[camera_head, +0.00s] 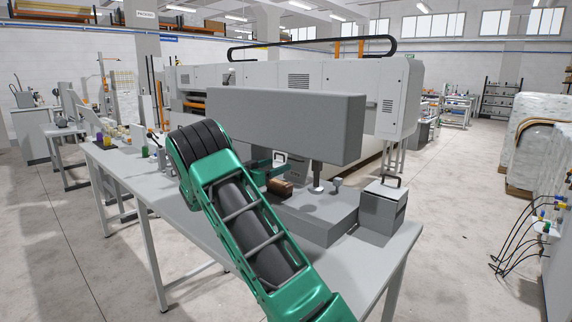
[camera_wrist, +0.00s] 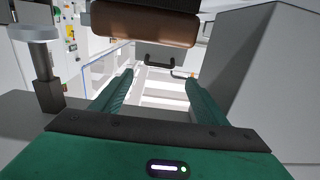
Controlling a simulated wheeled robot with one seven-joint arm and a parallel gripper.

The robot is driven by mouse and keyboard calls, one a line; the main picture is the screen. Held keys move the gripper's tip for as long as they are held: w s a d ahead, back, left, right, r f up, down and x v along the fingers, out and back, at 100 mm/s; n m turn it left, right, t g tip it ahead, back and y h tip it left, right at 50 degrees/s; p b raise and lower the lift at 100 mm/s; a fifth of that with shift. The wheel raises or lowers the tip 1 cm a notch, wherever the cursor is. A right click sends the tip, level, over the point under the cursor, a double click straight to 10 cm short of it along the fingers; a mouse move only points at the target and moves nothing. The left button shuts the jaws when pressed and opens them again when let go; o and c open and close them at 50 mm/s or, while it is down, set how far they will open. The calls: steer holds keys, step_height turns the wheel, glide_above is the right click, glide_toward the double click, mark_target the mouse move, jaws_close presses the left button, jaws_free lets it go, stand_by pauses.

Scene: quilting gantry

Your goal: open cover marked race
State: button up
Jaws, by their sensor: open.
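A grey box (camera_head: 383,212) with a paler lid (camera_head: 386,190) and a black arched handle (camera_head: 391,181) stands at the right end of the workbench. I cannot read any "race" marking in either view. My gripper (camera_head: 270,162) is beside the grey sewing machine, left of its needle post, and partly hidden by my arm. In the wrist view my gripper (camera_wrist: 160,78) is open, with nothing between its green fingers. Black handles (camera_wrist: 165,61) show beyond the fingertips, apart from them; I cannot tell which cover each belongs to.
The grey machine head (camera_head: 315,122) overhangs the bench. A brown block (camera_head: 281,187) lies near my gripper; a brown rounded piece (camera_wrist: 145,28) crosses the top of the wrist view. A disc-topped post (camera_wrist: 45,70) is close at left. The bench's front right (camera_head: 375,257) is clear.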

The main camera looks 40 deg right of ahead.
mark_target(292, 159)
steer(key=d, duration=0.8)
steer(key=shift+w+d, duration=0.3)
